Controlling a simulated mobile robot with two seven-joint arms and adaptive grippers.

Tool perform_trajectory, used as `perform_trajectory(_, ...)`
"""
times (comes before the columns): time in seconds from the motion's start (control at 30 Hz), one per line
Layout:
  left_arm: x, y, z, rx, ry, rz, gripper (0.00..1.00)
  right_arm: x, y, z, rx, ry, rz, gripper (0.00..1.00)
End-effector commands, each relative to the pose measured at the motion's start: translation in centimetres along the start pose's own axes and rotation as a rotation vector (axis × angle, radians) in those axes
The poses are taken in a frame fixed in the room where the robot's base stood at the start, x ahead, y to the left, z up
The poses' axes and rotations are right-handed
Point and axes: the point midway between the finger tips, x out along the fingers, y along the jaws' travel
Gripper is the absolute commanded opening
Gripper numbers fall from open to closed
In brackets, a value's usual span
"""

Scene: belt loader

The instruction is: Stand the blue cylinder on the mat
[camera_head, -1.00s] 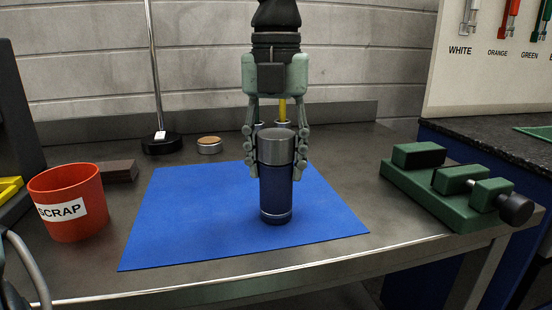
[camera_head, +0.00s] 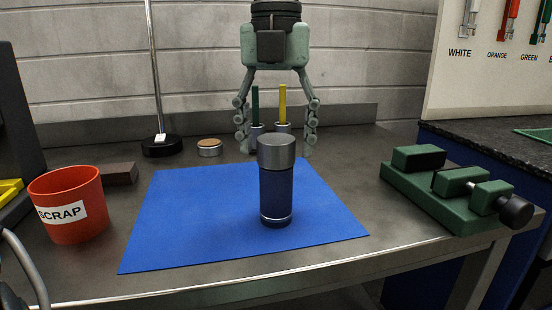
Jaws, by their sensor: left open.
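The blue cylinder (camera_head: 277,190), dark blue with a grey top, stands upright on the blue mat (camera_head: 190,215), right of the mat's middle. My left gripper (camera_head: 277,145) is open and empty, its fingers spread wide. In the picture its fingertips lie to either side of the cylinder's grey top, apart from it. The right gripper is not in view.
A red scrap bin (camera_head: 68,205) stands left of the mat. A green vise (camera_head: 450,188) is at the right. Behind the mat are a green and a yellow stick (camera_head: 282,105) in holders, a small round tin (camera_head: 209,147) and a black-based stand (camera_head: 161,145).

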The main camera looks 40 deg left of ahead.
Motion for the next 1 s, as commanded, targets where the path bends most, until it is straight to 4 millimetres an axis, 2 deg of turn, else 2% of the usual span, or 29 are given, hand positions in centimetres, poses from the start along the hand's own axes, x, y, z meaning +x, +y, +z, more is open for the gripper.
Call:
perform_trajectory(0.03,-1.4,-0.1,0.1,-0.002,-0.005,-0.001,0.66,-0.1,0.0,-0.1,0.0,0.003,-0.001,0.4)
perform_trajectory(0.2,-4.9,-0.1,0.0,-0.001,-0.003,-0.001,0.66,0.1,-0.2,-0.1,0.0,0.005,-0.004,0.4)
perform_trajectory(0.4,-7.5,0.0,0.0,0.0,0.0,0.0,0.66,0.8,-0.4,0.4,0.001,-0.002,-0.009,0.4)
perform_trajectory(0.57,-8.1,0.0,0.0,0.001,0.001,0.0,0.66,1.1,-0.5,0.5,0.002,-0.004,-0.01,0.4)
perform_trajectory(1.0,-8.0,0.0,0.0,0.001,0.001,0.0,0.66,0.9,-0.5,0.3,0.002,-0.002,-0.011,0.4)
